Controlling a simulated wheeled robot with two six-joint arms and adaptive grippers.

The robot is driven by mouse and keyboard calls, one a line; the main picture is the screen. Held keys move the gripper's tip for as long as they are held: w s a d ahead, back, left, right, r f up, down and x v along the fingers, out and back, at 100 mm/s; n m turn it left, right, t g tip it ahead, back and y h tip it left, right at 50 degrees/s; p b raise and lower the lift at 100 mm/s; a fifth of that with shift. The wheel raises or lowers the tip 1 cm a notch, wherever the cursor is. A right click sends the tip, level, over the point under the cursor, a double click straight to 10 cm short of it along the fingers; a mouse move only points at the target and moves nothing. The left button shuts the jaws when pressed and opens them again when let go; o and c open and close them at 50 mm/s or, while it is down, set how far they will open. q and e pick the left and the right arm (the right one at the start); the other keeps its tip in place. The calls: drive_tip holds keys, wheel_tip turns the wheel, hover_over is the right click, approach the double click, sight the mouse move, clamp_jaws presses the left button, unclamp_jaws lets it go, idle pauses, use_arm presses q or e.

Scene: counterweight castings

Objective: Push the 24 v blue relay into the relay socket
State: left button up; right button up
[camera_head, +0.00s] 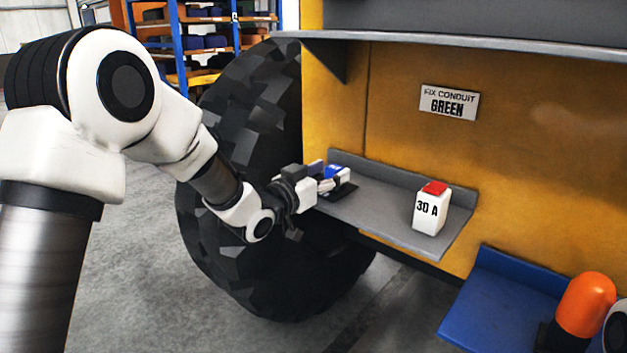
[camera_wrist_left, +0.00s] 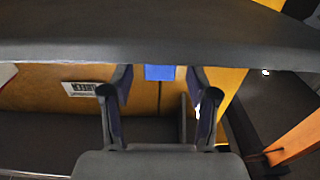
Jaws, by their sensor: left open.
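The blue relay (camera_head: 337,170) is at the left end of the grey shelf, and its blue face shows in the left wrist view (camera_wrist_left: 160,72). A flat dark base (camera_head: 345,190), which looks like the relay socket, lies at the relay's foot. The arm partly hides both, and I cannot tell how far the relay sits in the base. My left gripper (camera_head: 322,186) is right at the relay. In the left wrist view its fingers (camera_wrist_left: 158,105) are spread, one on each side of the blue face, with gaps visible. My right gripper is not in view.
A white block with a red top marked 30 A (camera_head: 430,212) stands on the grey shelf (camera_head: 385,205) to the right. A blue shelf (camera_head: 495,300) and an orange-capped object (camera_head: 587,303) are lower right. A big black tyre (camera_head: 250,130) stands behind my arm.

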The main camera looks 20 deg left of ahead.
use_arm(q)
drive_tip(key=v, duration=1)
drive_tip(key=shift+s+a, duration=0.15)
drive_tip(key=shift+s, duration=0.25)
